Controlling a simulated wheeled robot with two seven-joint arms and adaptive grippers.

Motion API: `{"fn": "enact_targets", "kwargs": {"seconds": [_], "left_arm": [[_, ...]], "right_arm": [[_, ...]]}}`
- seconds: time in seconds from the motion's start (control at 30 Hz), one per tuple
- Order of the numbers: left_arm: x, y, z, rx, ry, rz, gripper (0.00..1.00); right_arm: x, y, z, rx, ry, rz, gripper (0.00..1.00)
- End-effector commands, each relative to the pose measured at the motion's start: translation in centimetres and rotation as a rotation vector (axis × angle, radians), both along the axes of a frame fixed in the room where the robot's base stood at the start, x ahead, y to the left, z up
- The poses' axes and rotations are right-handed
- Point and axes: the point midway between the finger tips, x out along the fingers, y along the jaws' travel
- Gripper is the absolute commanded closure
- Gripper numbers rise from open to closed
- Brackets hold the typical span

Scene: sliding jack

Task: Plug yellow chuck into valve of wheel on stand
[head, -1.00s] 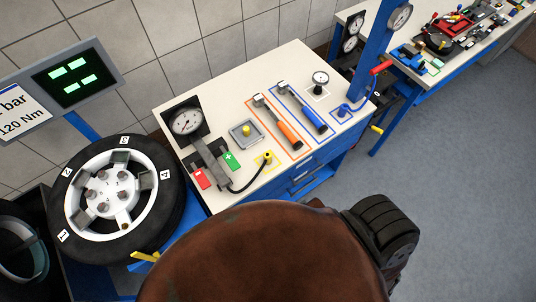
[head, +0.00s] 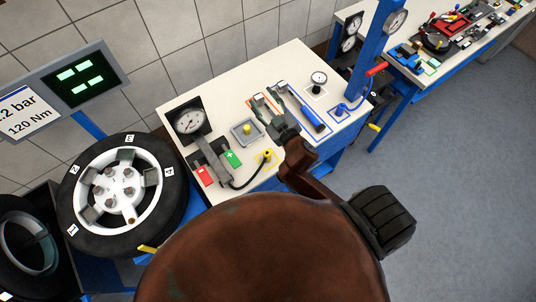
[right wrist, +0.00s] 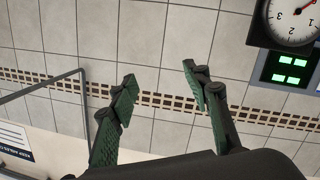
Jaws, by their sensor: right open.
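The yellow chuck (head: 267,156) sits on the bench top at the end of a black hose from the gauge inflator (head: 189,122). The wheel (head: 178,190) on the stand is at the left, with a black tyre and white rim (head: 120,212); I cannot make out its valve clearly. My left gripper is not in view.
Two wrenches, one blue-handled (head: 313,119), lie in outlined spots. A display (head: 80,76) stands behind the wheel. A blue post (head: 375,60) rises at the right.

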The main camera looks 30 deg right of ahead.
Motion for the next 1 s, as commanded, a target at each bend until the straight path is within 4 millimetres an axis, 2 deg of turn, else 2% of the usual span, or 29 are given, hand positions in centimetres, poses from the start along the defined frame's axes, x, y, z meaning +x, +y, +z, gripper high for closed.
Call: {"fn": "enact_targets", "kwargs": {"seconds": [0.03,0.07,0.1,0.17,0.2,0.23,0.3,0.37,0.4,0.47,0.5,0.57,0.6,0.67,0.7,0.77,0.8,0.9,1.0], "left_arm": [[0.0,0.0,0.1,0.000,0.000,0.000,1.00],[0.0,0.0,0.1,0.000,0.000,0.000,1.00],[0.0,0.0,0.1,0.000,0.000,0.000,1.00],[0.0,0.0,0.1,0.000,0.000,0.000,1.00],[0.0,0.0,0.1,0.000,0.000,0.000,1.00],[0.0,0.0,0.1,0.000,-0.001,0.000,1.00],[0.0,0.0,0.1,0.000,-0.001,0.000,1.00],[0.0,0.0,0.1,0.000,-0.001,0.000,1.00],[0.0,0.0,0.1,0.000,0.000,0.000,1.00],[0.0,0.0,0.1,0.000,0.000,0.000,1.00],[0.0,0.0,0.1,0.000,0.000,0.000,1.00],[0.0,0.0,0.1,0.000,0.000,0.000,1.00],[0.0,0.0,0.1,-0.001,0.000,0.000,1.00],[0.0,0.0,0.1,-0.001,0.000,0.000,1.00],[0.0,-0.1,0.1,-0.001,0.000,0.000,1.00],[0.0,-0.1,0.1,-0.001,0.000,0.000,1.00],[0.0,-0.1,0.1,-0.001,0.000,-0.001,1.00],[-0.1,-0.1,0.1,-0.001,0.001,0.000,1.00],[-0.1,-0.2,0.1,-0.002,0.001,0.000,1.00]], "right_arm": [[1.4,3.7,4.7,-0.054,-0.141,0.113,0.56],[1.8,6.0,6.8,-0.080,-0.214,0.185,0.56],[1.9,9.2,9.0,-0.121,-0.299,0.285,0.56],[1.3,14.3,11.2,-0.187,-0.403,0.450,0.56],[0.4,17.6,12.0,-0.236,-0.457,0.567,0.56],[-0.4,20.0,12.2,-0.275,-0.488,0.657,0.56],[-2.8,25.1,11.1,-0.376,-0.527,0.874,0.56],[-5.0,28.4,8.7,-0.475,-0.520,1.061,0.56],[-6.4,29.9,6.5,-0.546,-0.493,1.181,0.56],[-8.2,30.9,2.4,-0.661,-0.419,1.352,0.56],[-9.1,30.8,-0.7,-0.741,-0.345,1.455,0.56],[-10.0,29.1,-5.4,-0.867,-0.202,1.588,0.56],[-10.2,27.3,-8.4,-0.950,-0.088,1.657,0.56],[-10.1,23.5,-12.2,-1.067,0.101,1.727,0.56],[-9.8,20.6,-14.2,-1.138,0.229,1.751,0.56],[-9.2,16.2,-16.2,-1.227,0.416,1.759,0.56],[-8.8,13.4,-17.2,-1.276,0.531,1.751,0.56],[-8.0,7.7,-18.1,-1.359,0.760,1.706,0.56],[-7.6,4.3,-18.2,-1.398,0.894,1.666,0.56]]}}
